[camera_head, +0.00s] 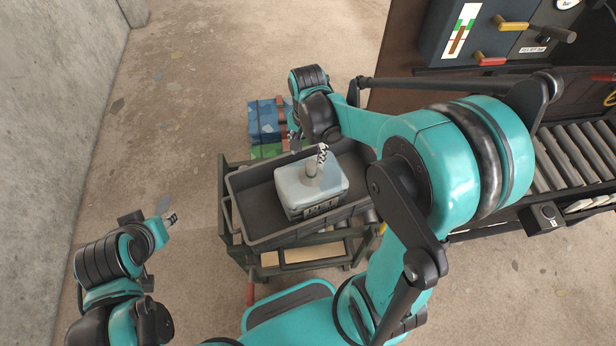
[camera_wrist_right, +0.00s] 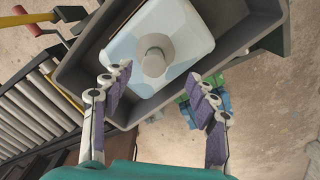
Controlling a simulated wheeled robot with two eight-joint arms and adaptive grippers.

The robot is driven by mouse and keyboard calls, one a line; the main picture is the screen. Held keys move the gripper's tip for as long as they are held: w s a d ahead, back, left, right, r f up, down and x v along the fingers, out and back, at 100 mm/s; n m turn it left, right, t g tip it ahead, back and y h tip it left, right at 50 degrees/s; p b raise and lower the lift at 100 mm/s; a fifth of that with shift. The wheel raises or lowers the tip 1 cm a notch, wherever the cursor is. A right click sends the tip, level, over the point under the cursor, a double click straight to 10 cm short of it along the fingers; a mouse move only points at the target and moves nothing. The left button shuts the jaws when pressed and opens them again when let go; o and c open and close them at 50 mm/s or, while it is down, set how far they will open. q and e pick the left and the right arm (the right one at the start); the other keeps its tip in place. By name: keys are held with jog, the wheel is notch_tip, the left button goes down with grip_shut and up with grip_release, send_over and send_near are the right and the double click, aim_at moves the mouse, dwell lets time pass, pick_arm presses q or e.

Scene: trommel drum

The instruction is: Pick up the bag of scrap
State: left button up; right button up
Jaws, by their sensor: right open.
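The bag of scrap (camera_head: 310,190) is a pale blue-white block-shaped bag with a short round neck on top and a dark label on its front side. It sits upright in a dark grey crate (camera_head: 241,207). In the right wrist view the bag (camera_wrist_right: 187,30) is at the top middle with its neck towards me. My right gripper (camera_head: 310,152) is just above the bag. In the wrist view its open fingers (camera_wrist_right: 160,82) stand either side of the neck's line, short of it, holding nothing. My left gripper (camera_head: 170,219) is apart over the floor at the left; its jaws are too small to tell.
The crate rests on a dark cart (camera_head: 283,258) with a lower shelf. Blue and green boxes (camera_head: 265,121) stand behind it. A roller conveyor (camera_head: 572,160) and a control panel (camera_head: 490,30) are at the right. The floor at the left is free up to a concrete wall (camera_head: 50,110).

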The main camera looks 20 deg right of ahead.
aim_at(311, 164)
jog(key=f+b, duration=0.1)
jog(key=f, duration=0.2)
jog(key=d+f+b, duration=0.1)
jog(key=f, duration=0.2)
jog(key=shift+d, duration=0.1)
jog(key=shift+f, duration=0.5)
grip_shut()
